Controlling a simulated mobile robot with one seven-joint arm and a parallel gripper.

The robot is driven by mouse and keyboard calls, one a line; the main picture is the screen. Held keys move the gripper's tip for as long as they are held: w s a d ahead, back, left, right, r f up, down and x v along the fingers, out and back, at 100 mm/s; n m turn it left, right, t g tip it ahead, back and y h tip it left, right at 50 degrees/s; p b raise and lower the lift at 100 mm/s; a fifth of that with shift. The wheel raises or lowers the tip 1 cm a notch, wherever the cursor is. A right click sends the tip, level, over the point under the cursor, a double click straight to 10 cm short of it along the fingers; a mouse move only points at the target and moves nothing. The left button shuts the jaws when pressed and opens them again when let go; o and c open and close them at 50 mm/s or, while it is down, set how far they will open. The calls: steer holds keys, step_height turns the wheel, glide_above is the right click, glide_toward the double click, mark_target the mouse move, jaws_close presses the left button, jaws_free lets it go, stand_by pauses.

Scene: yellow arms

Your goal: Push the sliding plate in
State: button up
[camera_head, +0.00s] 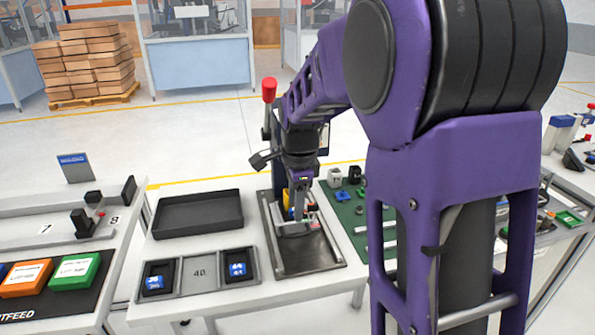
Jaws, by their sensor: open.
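A dark plate (312,256) with light metal edges lies on the white table in the middle, at the foot of a press with a red knob (269,88). I take this to be the sliding plate. A grey block-like part (293,229) sits at its rear, with small yellow and red parts just above it. My gripper (299,212) points down over this rear part, in front of the press, and is open. The fingertips are small and partly merge with the parts behind them, so I cannot tell whether they touch anything.
A black empty tray (197,232) and a grey holder (200,291) with blue blocks stand left of the plate. A green mat (350,213) with small parts lies to the right. My purple arm hides much of the right side.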

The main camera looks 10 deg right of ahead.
step_height(320, 180, up, 9)
steer(key=s+p, duration=0.1)
steer(key=shift+s, duration=0.3)
